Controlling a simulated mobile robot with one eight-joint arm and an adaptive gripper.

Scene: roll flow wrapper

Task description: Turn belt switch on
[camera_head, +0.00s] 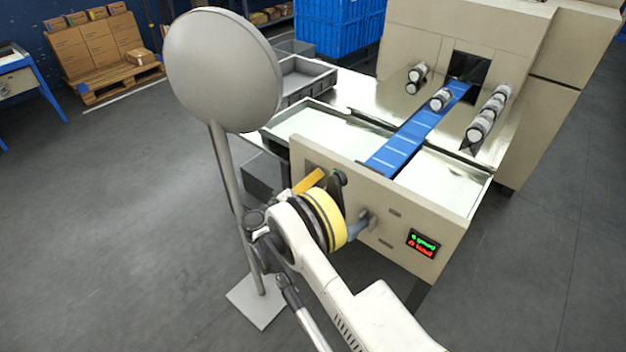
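The wrapper's beige front panel (440,208) faces my arm, below the blue belt (412,138). My gripper (338,186) is at the left part of this panel, mostly hidden behind the yellow-ringed wrist of my arm. A dark finger-like part shows close to the panel. I cannot tell whether it touches the panel or whether the fingers are open. A blue-grey part (360,226) sticks out just right of the wrist; I cannot tell what it is. The belt switch cannot be made out and may be hidden behind my wrist. Small dark labels lie on the panel.
White rolls (440,99) sit on and beside the belt. A round grey disc on a pole (223,70) stands left of the machine. Grey trays (305,80) lie behind it.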

